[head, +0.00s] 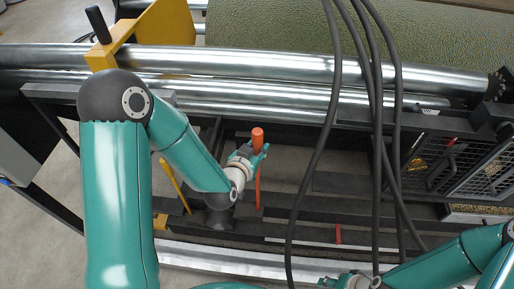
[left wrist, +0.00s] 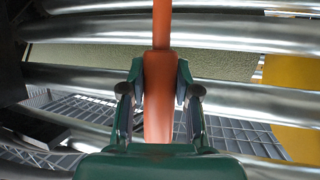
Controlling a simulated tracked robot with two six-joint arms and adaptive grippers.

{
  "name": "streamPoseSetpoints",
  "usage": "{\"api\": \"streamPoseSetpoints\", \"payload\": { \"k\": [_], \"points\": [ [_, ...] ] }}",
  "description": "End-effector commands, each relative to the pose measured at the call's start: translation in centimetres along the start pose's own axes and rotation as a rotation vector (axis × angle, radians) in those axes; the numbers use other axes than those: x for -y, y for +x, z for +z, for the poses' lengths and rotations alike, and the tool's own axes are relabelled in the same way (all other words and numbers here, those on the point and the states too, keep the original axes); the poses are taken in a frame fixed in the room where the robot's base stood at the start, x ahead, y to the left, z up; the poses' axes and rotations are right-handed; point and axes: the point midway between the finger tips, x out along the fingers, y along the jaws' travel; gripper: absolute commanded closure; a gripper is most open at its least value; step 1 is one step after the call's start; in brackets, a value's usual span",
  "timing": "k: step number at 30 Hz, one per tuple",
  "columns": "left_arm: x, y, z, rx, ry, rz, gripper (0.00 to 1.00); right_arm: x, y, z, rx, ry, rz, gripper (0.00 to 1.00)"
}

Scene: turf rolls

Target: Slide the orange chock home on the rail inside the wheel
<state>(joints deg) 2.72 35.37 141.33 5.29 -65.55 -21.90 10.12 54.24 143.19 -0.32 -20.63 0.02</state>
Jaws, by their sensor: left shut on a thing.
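My left gripper (head: 260,152) is shut on an orange handle-like piece (head: 258,136), with a narrow orange bar (head: 258,190) running down below it in the head view. In the left wrist view, the wide part of the orange piece (left wrist: 158,105) lies between the two fingers of the left gripper (left wrist: 160,78), and its narrow part runs to the top edge. I cannot tell whether this piece is the chock. No wheel or chock rail can be clearly picked out. My right gripper (head: 348,281) is at the bottom edge, partly cut off, its fingers unclear.
Long steel rollers (head: 260,66) cross behind the left gripper, with a green turf roll (head: 300,30) beyond. Black cables (head: 331,110) hang right of the left gripper. A yellow bracket (head: 160,35) stands upper left. A mesh guard (head: 440,165) is at the right. Dark frame bars lie below.

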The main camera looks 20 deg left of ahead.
Motion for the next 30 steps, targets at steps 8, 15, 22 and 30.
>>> {"api": "streamPoseSetpoints", "payload": {
  "k": [8, 15, 22, 30],
  "points": [
    [-0.9, 0.8, 2.6, -0.001, -0.01, -0.005, 1.0, -0.4, 1.1, 0.0, 0.0, 0.0, 0.0, 0.56],
    [-3.3, 1.9, 9.8, 0.008, -0.026, -0.023, 1.0, -1.2, 3.4, 0.0, 0.0, 0.0, 0.0, 0.56],
    [-5.0, 1.9, 15.9, 0.005, -0.024, -0.045, 1.0, -1.9, 5.2, -0.1, 0.0, 0.0, 0.0, 0.56],
    [-5.8, 1.5, 18.6, -0.005, -0.017, -0.057, 1.0, -2.2, 6.1, -0.1, 0.0, 0.0, 0.0, 0.56]
  ]
}}
